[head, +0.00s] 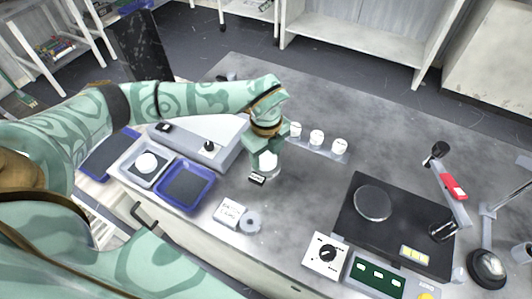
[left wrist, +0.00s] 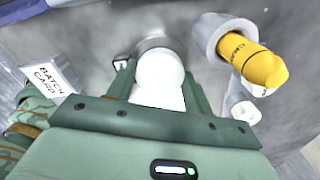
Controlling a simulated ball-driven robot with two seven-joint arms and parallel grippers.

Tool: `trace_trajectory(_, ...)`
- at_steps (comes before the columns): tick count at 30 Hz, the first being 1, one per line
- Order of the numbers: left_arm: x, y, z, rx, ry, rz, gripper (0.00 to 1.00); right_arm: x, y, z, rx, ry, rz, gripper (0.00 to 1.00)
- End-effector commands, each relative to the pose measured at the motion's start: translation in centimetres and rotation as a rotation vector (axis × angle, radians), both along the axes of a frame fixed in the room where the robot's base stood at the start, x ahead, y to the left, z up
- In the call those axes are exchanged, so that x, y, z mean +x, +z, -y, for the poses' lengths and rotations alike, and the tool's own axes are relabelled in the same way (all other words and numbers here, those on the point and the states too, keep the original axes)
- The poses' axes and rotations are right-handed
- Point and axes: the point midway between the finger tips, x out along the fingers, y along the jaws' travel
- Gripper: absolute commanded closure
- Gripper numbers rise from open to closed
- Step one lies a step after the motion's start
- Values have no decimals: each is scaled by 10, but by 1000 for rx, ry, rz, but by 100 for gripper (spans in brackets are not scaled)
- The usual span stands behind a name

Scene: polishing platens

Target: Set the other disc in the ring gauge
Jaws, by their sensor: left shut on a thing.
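My left gripper (head: 266,172) points down over the middle of the bench and is shut on a white rounded piece, seemingly the disc (left wrist: 160,70), which shows between the fingers in the left wrist view. A grey round rim (left wrist: 154,43), which looks like the ring gauge, shows just behind the disc. A small black label (head: 257,180) stands beside the fingertips. I cannot tell whether the disc touches the rim; the fingers hide the lower part. My right gripper is not in view.
A rack (head: 325,151) of white-topped bottles stands close behind the gripper. An empty blue tray (head: 184,186) is left. A black polishing machine (head: 345,220) is right.

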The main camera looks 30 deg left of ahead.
Motion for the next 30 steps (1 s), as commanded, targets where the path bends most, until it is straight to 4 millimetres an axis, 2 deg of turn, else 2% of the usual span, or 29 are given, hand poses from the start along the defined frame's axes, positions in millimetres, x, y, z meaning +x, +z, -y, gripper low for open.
trace_trajectory(23, 0, -3, 0, 0, 0, 1, 74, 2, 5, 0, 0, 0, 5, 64)
trace_trajectory(24, 0, -3, 0, 0, 0, 1, 44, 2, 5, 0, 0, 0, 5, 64)
trace_trajectory(26, 0, -3, 0, 0, 0, 1, 27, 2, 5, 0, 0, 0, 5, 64)
trace_trajectory(27, 0, -3, 0, 0, 0, 1, 24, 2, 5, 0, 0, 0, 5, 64)
trace_trajectory(30, 0, -3, 0, 0, 0, 1, 24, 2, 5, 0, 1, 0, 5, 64)
